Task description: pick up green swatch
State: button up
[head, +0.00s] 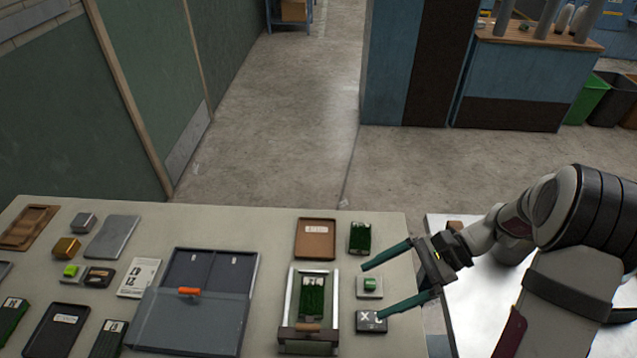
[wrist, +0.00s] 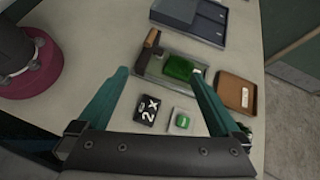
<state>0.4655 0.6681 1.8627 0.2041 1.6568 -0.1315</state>
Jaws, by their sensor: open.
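Several green turf swatches show, and I cannot tell which one the task means. One dark green swatch with a pale label (head: 360,238) lies right of the brown tray. Another green swatch (head: 311,299) lies in a metal-framed tray; it also shows in the wrist view (wrist: 179,68). More labelled swatches (head: 13,314) (head: 107,340) lie at the left. My gripper (head: 375,291) is open and empty at the table's right side, its fingers pointing left over the small items. In the wrist view my gripper (wrist: 160,74) spans the framed tray, and its right finger covers part of the table.
A small green block on a pale plate (head: 369,287) and a black marked tile (head: 371,321) lie near my fingers. A brown tray (head: 315,239) lies behind the framed tray (head: 288,310). A large grey case with an orange handle (head: 194,318) lies left of it.

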aim_at(320, 298)
jog(key=w+d+f+m+y, duration=0.1)
jog(key=f, duration=0.1)
jog(key=w+d+f+m+t+y, duration=0.1)
jog(key=f, duration=0.2)
jog(key=w+d+f+m+t, duration=0.1)
jog(key=f, duration=0.1)
jog(key=shift+w+d+f+m+y, duration=0.1)
jog(key=shift+d+f+m+y, duration=0.05)
jog(key=shift+f+m+y, duration=0.2)
jog(key=x, duration=1.5)
jog(key=shift+w+a+r, duration=0.15)
jog(key=shift+a+r, duration=0.1)
jog(key=shift+a, duration=0.25)
jog(key=c, duration=1.1)
